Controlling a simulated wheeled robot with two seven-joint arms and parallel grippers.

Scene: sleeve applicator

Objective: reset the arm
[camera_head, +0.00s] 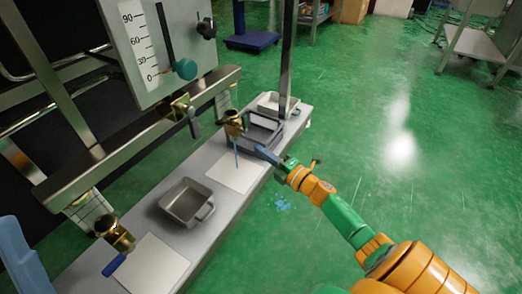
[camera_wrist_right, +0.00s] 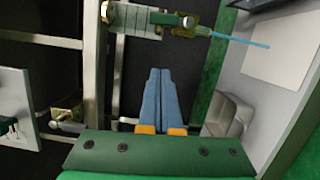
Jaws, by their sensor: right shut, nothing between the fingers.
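My right gripper (camera_head: 263,152) reaches in from the lower right, over the bench near a grey tray with a raised handle (camera_head: 262,130). Its two blue fingers lie together in the right wrist view (camera_wrist_right: 158,82), with nothing between them. A blue part at the left edge of the head view looks like my left gripper (camera_head: 18,250); it is largely cut off, so its opening does not show. The applicator has a scale panel (camera_head: 138,45) marked 0 to 90, with a teal knob (camera_head: 186,69) near the 0 end of its slot.
Brass fittings (camera_head: 232,122) hang from the machine's rail (camera_head: 125,135); one has a thin blue strip below it. The bench holds an empty metal tray (camera_head: 187,203), white sheets (camera_head: 155,268) and a blue-handled tool (camera_head: 114,265). A dark post (camera_head: 287,60) stands behind.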

